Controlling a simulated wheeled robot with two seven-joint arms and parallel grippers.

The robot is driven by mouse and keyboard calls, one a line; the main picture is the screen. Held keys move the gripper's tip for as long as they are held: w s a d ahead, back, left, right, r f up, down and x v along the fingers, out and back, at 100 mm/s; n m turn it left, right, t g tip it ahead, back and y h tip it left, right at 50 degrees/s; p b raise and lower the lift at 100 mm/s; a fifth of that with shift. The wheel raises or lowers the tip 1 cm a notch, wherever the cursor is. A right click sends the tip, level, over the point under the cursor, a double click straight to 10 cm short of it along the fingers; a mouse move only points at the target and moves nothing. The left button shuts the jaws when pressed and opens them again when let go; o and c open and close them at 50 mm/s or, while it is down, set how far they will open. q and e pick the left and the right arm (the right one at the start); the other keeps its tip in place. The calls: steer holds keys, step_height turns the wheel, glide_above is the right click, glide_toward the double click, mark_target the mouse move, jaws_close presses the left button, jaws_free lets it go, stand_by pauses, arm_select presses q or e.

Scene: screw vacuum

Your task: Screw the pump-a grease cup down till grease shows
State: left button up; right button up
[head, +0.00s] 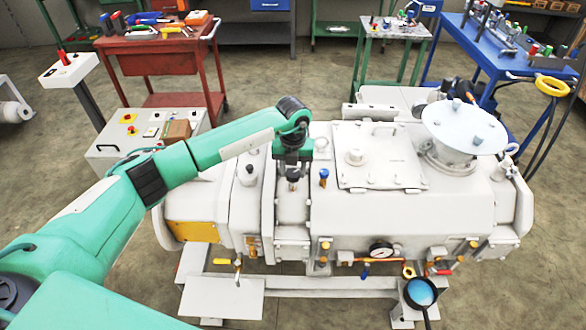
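The white vacuum pump (440,205) stands in the middle of the floor. My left gripper (292,168) points down over the left half of its top. A small dark-capped fitting (293,178) sits directly beneath the gripper, partly hidden by it; I cannot tell whether the fingers touch it or are closed on it. A blue-capped fitting (323,176) stands just right of the gripper. I cannot tell for certain which fitting is the pump-a grease cup. No grease can be made out. My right gripper is out of view.
A pressure gauge (381,250), several valve handles and a pan of blue liquid (420,292) line the pump's front. A flat lid (377,150) and a round disc (464,126) rise on top. A red cart (160,58) and a blue bench (500,60) stand behind.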

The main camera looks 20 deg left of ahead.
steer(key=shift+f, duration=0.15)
arm_select(q)
steer(key=m+b, duration=0.2)
steer(key=shift+f+b, duration=0.2)
steer(key=shift+b, duration=0.1)
steer(key=shift+w+m+b, duration=0.1)
steer(key=shift+m+b, duration=0.8)
steer(key=shift+b, duration=0.05)
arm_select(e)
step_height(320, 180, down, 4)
arm_select(q)
steer(key=m+b, duration=0.4)
steer(key=m, duration=0.1)
steer(key=shift+b, duration=0.35)
steer(key=shift+r+m+b, duration=0.2)
steer(key=shift+m+b, duration=0.6)
steer(key=shift+m, duration=0.8)
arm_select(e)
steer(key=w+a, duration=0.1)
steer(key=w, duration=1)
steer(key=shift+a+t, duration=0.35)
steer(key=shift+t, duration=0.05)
arm_select(q)
steer(key=o, duration=1)
